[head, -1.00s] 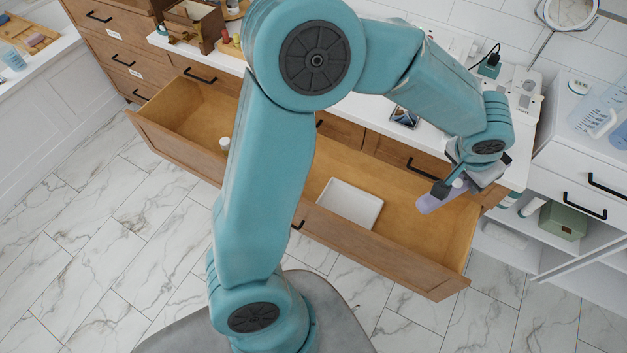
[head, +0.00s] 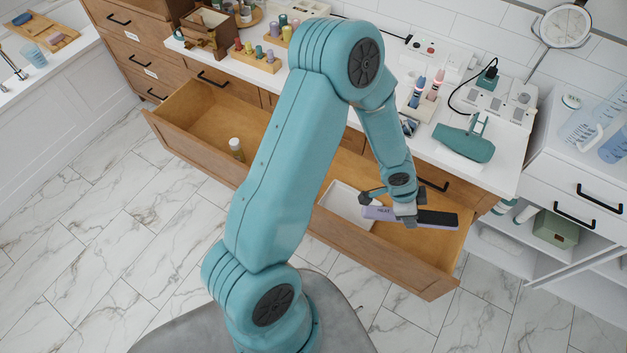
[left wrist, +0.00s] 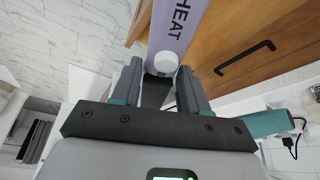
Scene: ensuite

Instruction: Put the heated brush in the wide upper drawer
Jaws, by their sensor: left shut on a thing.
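The heated brush (head: 380,213) has a lavender body marked HEAT and a long black part. My left gripper (head: 404,211) is shut on it and holds it roughly level above the right part of the open drawer. In the left wrist view the lavender body of the brush (left wrist: 182,25) shows beyond the fingers of my left gripper (left wrist: 160,88). The wide upper drawer (head: 405,272) is wooden and pulled far out. My arm hides its middle. My right gripper is not in view.
Inside the drawer are a white tray (head: 340,203), partly under the brush, and a small bottle (head: 236,150) farther left. The drawer's right end has bare floor. On the counter are a teal hair dryer (head: 463,143), a holder with two bottles (head: 418,92) and a mirror (head: 566,27).

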